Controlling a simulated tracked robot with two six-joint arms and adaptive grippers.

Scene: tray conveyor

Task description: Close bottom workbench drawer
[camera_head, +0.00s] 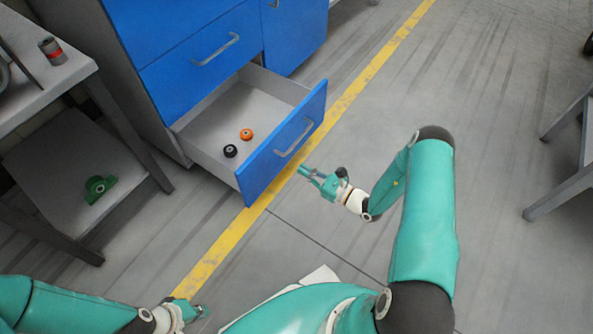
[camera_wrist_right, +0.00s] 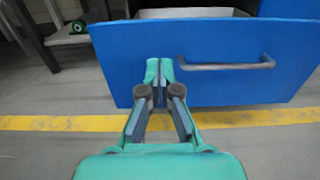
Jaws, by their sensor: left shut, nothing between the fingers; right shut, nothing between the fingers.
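The bottom workbench drawer (camera_head: 287,143) is pulled out from the blue workbench (camera_head: 190,50). Its blue front has a grey bar handle (camera_head: 294,138). An orange wheel-like part (camera_head: 246,134) and a black one (camera_head: 230,151) lie inside it. My right gripper (camera_head: 304,172) is shut and empty, just in front of the drawer front. In the right wrist view, its closed fingertips (camera_wrist_right: 159,68) point at the blue front (camera_wrist_right: 220,85), left of the handle (camera_wrist_right: 226,66). I cannot tell whether they touch it. My left gripper (camera_head: 190,307) is shut and empty at the lower left, away from the drawer.
A grey table (camera_head: 40,95) stands at the left, with a green part (camera_head: 98,188) on its lower shelf and a grey-red cylinder (camera_head: 52,50) on top. A yellow floor line (camera_head: 215,255) runs under the drawer. Open floor lies to the right, before a grey frame (camera_head: 560,190).

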